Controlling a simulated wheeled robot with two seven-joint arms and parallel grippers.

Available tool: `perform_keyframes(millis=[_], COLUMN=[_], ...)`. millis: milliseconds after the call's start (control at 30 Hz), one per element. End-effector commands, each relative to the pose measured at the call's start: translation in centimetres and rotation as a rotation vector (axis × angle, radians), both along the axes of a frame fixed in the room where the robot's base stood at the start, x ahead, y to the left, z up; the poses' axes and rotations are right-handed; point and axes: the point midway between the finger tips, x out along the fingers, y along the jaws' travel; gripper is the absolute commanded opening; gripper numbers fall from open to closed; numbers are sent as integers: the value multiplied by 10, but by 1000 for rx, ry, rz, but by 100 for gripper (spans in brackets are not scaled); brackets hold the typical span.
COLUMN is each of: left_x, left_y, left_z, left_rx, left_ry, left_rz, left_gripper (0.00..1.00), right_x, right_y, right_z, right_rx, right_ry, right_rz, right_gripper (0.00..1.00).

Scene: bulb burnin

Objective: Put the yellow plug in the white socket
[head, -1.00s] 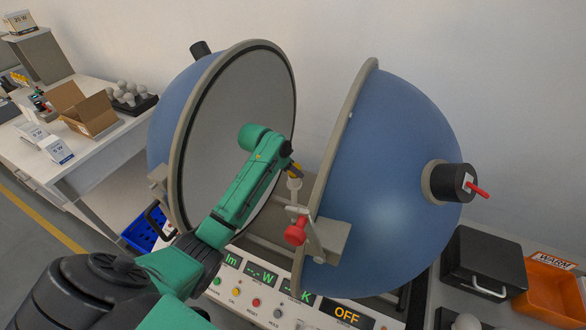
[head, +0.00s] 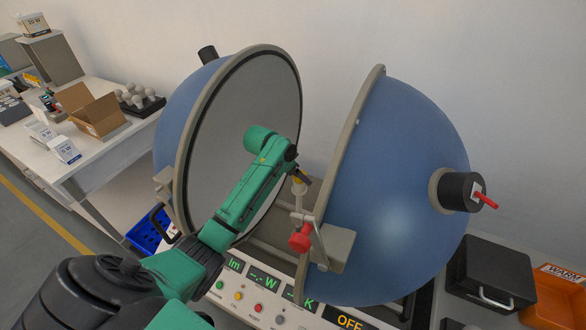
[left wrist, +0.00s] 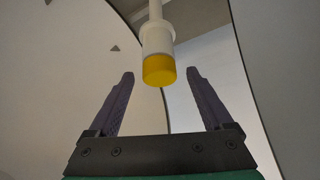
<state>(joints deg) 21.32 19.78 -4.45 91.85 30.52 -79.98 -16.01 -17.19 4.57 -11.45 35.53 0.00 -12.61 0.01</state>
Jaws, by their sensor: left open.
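The yellow plug (left wrist: 159,70) sits on the end of the white socket (left wrist: 157,36), a post standing between the two halves of the sphere. In the head view the plug (head: 299,184) shows just below my left gripper (head: 296,168), with the white post (head: 297,198) under it. In the left wrist view my left gripper (left wrist: 161,75) is open, with its two dark fingers spread on either side of the plug's line and clear space beside it. How deep the plug sits is not clear. My right gripper is not in view.
The blue hemispheres (head: 400,180) stand open on both sides of my arm. A control panel (head: 262,296) lies in front. A black case (head: 492,272) and orange bin (head: 556,300) are at right.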

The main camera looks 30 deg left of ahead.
Motion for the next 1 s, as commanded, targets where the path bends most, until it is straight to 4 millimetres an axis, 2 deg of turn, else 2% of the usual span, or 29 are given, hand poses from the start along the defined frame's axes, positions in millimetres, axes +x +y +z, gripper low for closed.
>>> perform_keyframes(millis=[167,400,533,700,1000], left_x=[-15,-51,-64,-72,-71], left_y=[7,21,26,28,28], left_z=[24,83,107,118,118], left_rx=[3,3,2,2,1], left_ry=[-6,-6,-4,2,2], left_rz=[0,1,0,1,0], left_gripper=[84,84,84,84,84], right_x=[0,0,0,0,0], right_y=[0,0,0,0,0], right_z=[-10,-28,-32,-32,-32], right_rx=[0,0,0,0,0], right_ry=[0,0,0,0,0], right_rz=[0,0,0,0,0], right_gripper=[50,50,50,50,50])
